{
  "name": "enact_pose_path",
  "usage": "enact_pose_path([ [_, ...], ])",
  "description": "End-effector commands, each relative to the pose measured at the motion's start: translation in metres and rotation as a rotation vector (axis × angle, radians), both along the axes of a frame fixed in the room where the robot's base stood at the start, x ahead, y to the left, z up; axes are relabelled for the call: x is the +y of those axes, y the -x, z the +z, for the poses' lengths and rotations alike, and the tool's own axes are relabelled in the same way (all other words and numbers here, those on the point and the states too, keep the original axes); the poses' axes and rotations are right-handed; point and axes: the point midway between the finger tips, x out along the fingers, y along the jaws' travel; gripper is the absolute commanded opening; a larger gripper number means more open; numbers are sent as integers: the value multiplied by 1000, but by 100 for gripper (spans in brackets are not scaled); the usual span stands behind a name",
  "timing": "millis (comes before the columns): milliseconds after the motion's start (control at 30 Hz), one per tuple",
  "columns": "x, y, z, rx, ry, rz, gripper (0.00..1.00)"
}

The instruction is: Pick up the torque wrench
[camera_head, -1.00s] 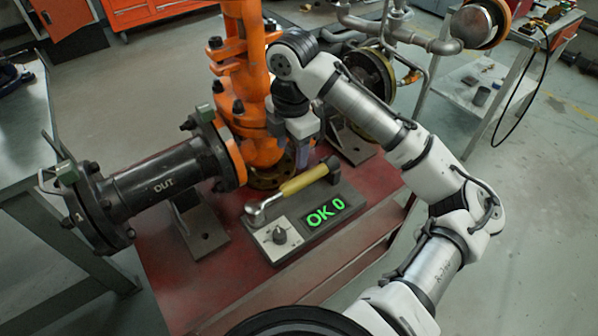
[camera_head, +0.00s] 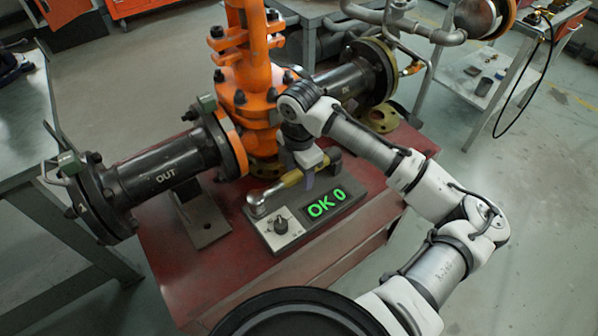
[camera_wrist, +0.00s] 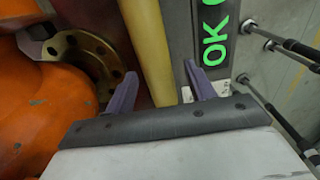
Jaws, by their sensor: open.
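The torque wrench (camera_head: 262,199) rests on a grey tester base with a green "OK 0" display, its metal head at the left and its yellow handle running up to the right. My gripper (camera_head: 308,172) is at the handle, hiding part of it in the head view. In the wrist view the yellow handle (camera_wrist: 149,50) runs between my open gripper's (camera_wrist: 158,82) two purple fingers. One finger is on each side of the handle, with visible gaps, so the handle is not clamped.
The tester base (camera_head: 290,243) sits on a red bench (camera_head: 185,270). The orange valve body (camera_head: 262,125) stands close behind, with a black "OUT" pipe (camera_head: 165,170) to the left. A brass flange (camera_wrist: 88,60) lies just left of the fingers.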

Motion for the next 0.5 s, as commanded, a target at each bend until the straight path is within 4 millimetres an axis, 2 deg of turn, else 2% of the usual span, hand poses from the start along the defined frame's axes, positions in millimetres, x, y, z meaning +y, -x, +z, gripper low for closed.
enact_pose_path([
  [133, 0, 0, -15, -1, -1, 0, 54],
  [367, 0, 0, -17, -1, -1, 1, 54],
  [500, 0, 0, -17, -1, -1, 0, 39],
])
